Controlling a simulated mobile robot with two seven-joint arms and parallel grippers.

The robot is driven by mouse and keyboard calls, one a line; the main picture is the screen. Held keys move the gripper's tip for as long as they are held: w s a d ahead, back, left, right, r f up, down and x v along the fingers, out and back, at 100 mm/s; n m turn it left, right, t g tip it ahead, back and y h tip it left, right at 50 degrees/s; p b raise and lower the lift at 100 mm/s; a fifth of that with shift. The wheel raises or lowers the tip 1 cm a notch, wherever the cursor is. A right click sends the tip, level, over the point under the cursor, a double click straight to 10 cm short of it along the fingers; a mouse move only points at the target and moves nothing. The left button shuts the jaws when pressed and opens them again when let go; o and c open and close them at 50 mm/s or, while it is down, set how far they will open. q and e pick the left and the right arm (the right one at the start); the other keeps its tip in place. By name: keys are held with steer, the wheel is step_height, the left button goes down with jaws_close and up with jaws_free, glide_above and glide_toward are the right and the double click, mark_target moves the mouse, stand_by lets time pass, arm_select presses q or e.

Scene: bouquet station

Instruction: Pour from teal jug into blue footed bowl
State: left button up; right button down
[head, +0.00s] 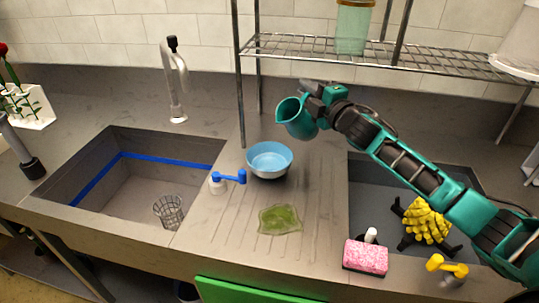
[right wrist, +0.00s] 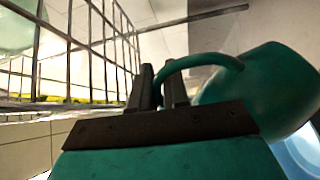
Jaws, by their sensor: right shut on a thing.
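The teal jug (head: 297,118) is held up above the counter, just behind and to the right of the blue footed bowl (head: 270,158). Its spout side faces left and it looks slightly tilted. My right gripper (head: 318,92) is shut on the jug's handle; the right wrist view shows the fingers (right wrist: 165,85) at the handle and the jug body (right wrist: 260,95) to the right. The bowl stands upright on the ribbed drainboard, and a bit of it shows in the right wrist view (right wrist: 300,155). The inside of the jug is hidden. My left gripper is not in view.
A wire shelf (head: 400,58) stands close behind the jug, with a green glass jar (head: 353,27) on it. A blue-handled valve (head: 229,178) is beside the bowl. A green dish (head: 281,219) and pink sponge (head: 366,257) lie in front. Sinks lie left and right.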

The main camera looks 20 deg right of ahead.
steer(key=shift+r, duration=0.1)
stand_by(0.7)
steer(key=shift+d+m, duration=0.55)
steer(key=shift+m, duration=0.05)
steer(key=shift+w+d+f+m+g, duration=0.15)
steer(key=shift+d+f+m, duration=0.5)
steer(key=shift+m, duration=0.35)
steer(key=shift+w+d+f+m+g, duration=0.1)
steer(key=shift+w+d+f+m, duration=0.1)
steer(key=shift+d+f+m, duration=0.6)
steer(key=shift+w+d+f+m+g, duration=0.25)
steer(key=shift+f+m, duration=0.35)
steer(key=shift+m, duration=0.6)
steer(key=shift+s, duration=0.15)
